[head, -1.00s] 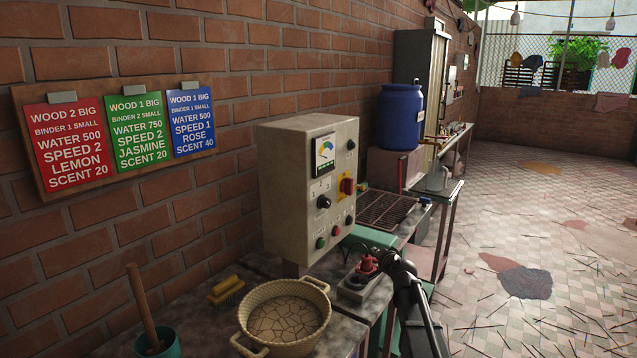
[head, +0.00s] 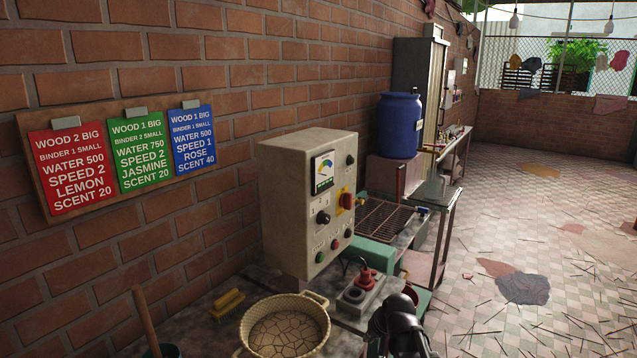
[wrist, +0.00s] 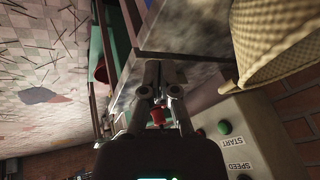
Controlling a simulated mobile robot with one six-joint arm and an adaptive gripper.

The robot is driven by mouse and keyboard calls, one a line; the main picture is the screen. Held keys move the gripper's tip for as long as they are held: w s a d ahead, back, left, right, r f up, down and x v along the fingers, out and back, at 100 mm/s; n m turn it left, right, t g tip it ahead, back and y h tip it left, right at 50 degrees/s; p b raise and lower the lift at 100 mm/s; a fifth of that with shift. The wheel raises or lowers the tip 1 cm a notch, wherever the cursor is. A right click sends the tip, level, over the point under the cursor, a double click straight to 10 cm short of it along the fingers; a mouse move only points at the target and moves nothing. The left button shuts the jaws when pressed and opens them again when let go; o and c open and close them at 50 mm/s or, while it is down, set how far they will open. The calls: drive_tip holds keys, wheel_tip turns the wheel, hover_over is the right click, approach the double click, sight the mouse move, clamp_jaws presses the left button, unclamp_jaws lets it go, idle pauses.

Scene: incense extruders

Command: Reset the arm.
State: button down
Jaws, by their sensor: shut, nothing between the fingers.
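My gripper (wrist: 164,78) is shut and empty in the wrist view, its fingertips together above the edge of the worn table. A small red plug (wrist: 157,116) shows behind the fingers, apart from them as far as I can tell. In the head view my dark arm (head: 398,320) is at the bottom, right of the grey socket box (head: 352,299). The red plug (head: 367,277) sits upright on that box. The fingertips are not clear in the head view.
A beige control box (head: 285,200) stands left of my arm. A woven basket (head: 247,333) is on the table in front of it. A blue barrel (head: 400,125) and a wire rack (head: 385,219) are behind.

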drive_tip(key=s+d+g+h+p, duration=0.1)
drive_tip(key=s+g, duration=0.1)
drive_tip(key=s, duration=0.4)
drive_tip(key=s+d+n+g+h+p, duration=0.1)
drive_tip(key=s+d+g+h, duration=0.1)
drive_tip(key=s, duration=0.5)
drive_tip(key=shift+s+d+r+g, duration=0.15)
drive_tip(key=shift+s+r+g, duration=0.15)
drive_tip(key=shift+r, duration=0.1)
drive_tip(key=c, duration=1.4)
unclamp_jaws()
